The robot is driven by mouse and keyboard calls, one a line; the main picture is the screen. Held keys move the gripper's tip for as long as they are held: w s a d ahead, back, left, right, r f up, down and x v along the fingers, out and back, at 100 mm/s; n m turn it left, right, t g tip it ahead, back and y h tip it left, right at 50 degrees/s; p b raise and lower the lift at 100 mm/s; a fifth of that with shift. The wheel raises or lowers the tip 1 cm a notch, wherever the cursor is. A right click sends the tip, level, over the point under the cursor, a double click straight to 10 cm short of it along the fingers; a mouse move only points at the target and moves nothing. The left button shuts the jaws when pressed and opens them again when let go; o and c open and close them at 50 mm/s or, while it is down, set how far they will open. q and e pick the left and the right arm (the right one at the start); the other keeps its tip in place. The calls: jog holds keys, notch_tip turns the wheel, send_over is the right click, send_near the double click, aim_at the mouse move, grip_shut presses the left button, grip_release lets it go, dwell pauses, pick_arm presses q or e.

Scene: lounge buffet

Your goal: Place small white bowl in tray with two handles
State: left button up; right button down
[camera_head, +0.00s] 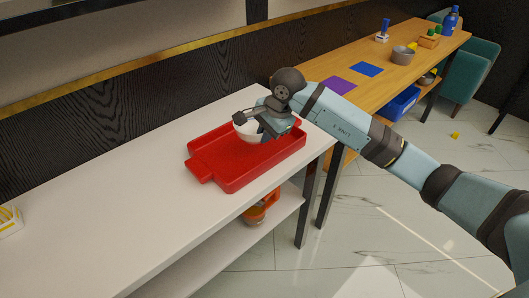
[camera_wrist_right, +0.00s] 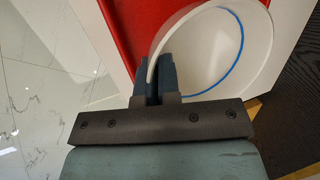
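The small white bowl (camera_head: 246,132) is over the far part of the red tray (camera_head: 233,184) with handles, which lies on the white counter. My right gripper (camera_head: 262,128) is over the tray and partly hides the bowl. In the right wrist view, the right gripper's fingers (camera_wrist_right: 158,72) are closed on the rim of the bowl (camera_wrist_right: 205,55), which has a blue ring inside. The tray's red floor (camera_wrist_right: 130,25) shows beside the bowl. I cannot tell whether the bowl touches the tray. My left gripper is not in view.
A wooden table (camera_head: 320,95) beyond the counter holds a purple mat (camera_head: 338,85), a blue mat (camera_head: 366,69) and a grey bowl (camera_head: 402,56). An orange pot (camera_head: 258,211) is on the shelf below. A small container (camera_head: 9,223) stands at far left. The counter's left part is mostly clear.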

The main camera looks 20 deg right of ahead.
aim_at(261, 159)
jog(key=shift+w+f+b, duration=0.1)
jog(key=shift+f+b, duration=0.2)
jog(key=shift+f, duration=2.8)
jog(key=c, duration=1.8)
grip_release()
jog(key=shift+f, duration=0.15)
jog(key=shift+o, duration=0.9)
